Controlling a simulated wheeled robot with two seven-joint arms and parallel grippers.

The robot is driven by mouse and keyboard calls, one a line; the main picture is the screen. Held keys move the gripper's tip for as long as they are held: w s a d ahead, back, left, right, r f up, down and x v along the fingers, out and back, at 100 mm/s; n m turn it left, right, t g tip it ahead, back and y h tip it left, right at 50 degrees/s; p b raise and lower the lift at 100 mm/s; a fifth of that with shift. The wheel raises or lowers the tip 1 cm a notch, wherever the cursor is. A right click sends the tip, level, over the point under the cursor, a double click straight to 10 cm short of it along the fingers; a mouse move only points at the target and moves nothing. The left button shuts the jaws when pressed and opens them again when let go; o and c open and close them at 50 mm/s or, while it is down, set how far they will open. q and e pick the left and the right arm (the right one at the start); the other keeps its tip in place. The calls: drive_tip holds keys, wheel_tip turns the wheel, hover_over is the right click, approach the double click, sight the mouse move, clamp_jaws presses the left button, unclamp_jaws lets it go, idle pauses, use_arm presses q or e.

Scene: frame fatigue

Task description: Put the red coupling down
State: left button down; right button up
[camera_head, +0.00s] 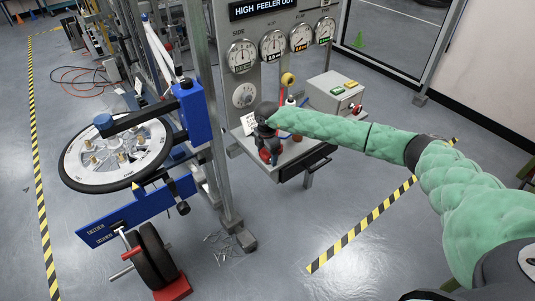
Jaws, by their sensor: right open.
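My right arm in its green padded sleeve reaches in from the right to a small grey shelf (311,151) below the gauge panel. My right gripper (268,147) is dark, points down at the shelf's left part and is open. A small red piece, which looks like the red coupling (265,156), shows at its fingertips, low at the shelf. It is too small to tell whether the fingers touch it or whether it rests fully on the shelf. The gripper hides part of it. My left gripper is not in view.
A white card (249,123) stands left of the gripper. A grey box with green and yellow buttons (333,93) stands at the shelf's back right. The panel with dials (273,45) rises behind. A metal post (211,130) and a wheel rig (118,154) stand left.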

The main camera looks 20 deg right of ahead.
drive_tip(key=shift+f, duration=0.2)
drive_tip(key=c, duration=1.2)
drive_tip(key=shift+o, duration=0.2)
drive_tip(key=shift+r, duration=0.15)
